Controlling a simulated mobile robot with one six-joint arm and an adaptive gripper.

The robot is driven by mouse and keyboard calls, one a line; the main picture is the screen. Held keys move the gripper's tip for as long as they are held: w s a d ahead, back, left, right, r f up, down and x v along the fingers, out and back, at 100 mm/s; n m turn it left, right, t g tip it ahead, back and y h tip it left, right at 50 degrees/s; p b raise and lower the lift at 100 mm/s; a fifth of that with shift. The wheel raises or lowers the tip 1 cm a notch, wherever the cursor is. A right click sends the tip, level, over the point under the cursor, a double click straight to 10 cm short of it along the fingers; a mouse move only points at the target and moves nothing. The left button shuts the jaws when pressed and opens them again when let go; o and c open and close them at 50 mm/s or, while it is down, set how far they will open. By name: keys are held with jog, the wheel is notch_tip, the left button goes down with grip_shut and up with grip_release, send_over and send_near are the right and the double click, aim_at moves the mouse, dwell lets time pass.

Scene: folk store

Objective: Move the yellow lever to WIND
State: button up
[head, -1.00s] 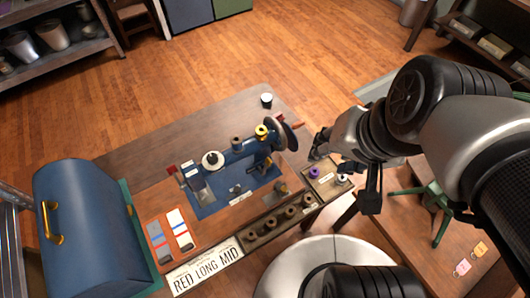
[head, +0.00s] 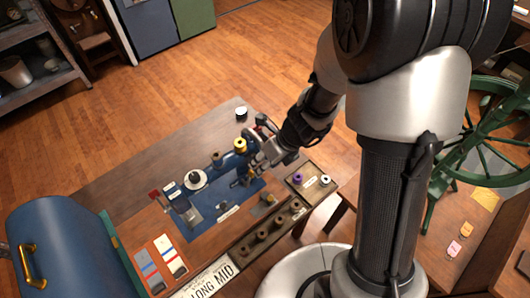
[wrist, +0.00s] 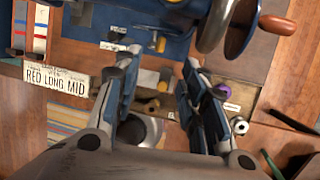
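A blue sewing machine (head: 222,165) stands on the wooden table (head: 130,165), with a yellow spool (head: 240,145) on top. I cannot clearly pick out a yellow lever or a WIND label.
A tray with a purple spool (head: 298,179) and a white spool (head: 325,180) lies to the right. A wooden holder (head: 247,248) with several round pegs runs along the front. A blue domed case (head: 60,245) stands left. The table's back left is clear.

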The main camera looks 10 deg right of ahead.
aim_at(253, 174)
jog(key=b+x, duration=0.6)
jog(key=x, duration=0.1)
jog(key=shift+a+f, duration=0.15)
jog(key=shift+f, duration=0.15)
jog(key=shift+w+a+f, duration=0.1)
jog(key=shift+f, duration=0.15)
jog(key=shift+a, duration=0.1)
dwell(0.3)
jog(key=s+a, duration=0.1)
jog(key=s+a+b, duration=0.1)
jog(key=a, duration=0.1)
jog(key=s+a, duration=0.1)
jog(key=shift+a+f+b, duration=0.2)
jog(key=shift+b, duration=0.2)
dwell(1.0)
jog(key=shift+w+d+r+p, duration=0.2)
jog(key=shift+d+p, duration=0.15)
jog(key=shift+d, duration=0.05)
dwell(0.4)
